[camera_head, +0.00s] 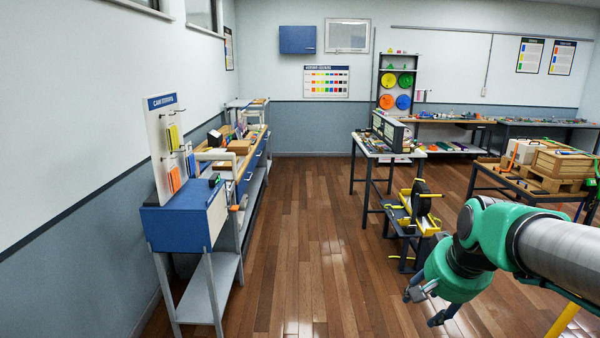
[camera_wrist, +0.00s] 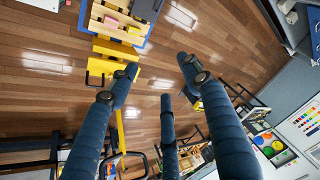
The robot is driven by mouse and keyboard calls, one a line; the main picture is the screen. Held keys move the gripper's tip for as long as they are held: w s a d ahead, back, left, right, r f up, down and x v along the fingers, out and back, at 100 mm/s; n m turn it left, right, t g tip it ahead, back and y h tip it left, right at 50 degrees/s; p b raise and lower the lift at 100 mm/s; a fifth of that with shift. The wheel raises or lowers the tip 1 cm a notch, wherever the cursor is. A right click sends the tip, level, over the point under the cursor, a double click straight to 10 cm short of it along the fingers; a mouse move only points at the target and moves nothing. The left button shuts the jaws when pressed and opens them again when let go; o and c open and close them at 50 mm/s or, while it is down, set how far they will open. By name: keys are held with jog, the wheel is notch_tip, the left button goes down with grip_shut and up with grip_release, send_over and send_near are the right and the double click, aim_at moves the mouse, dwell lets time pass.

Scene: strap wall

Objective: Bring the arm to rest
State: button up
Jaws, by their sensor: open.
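My arm, green and silver, reaches in from the right edge in the head view. My gripper (camera_head: 426,306) hangs at its end over the wooden floor, low and right of the middle. In the wrist view my gripper (camera_wrist: 160,82) shows its dark blue fingers spread apart, with nothing between them but floor and distant furniture. It is open and empty. In the head view the arm's base end is out of the picture.
A yellow and black stand (camera_head: 421,222) is just beyond my gripper. A blue-topped bench (camera_head: 185,222) with a strap board (camera_head: 163,140) is along the left wall. A table (camera_head: 385,150) stands at centre right, a crate (camera_head: 566,163) at right. The middle floor is clear.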

jog(key=s+a+n, duration=0.2)
jog(key=s+a, duration=0.1)
jog(key=s, duration=0.6)
jog(key=s+a+n, duration=0.2)
jog(key=s+a, duration=0.1)
jog(key=s, duration=0.6)
jog(key=shift+t, duration=0.3)
dwell(1.3)
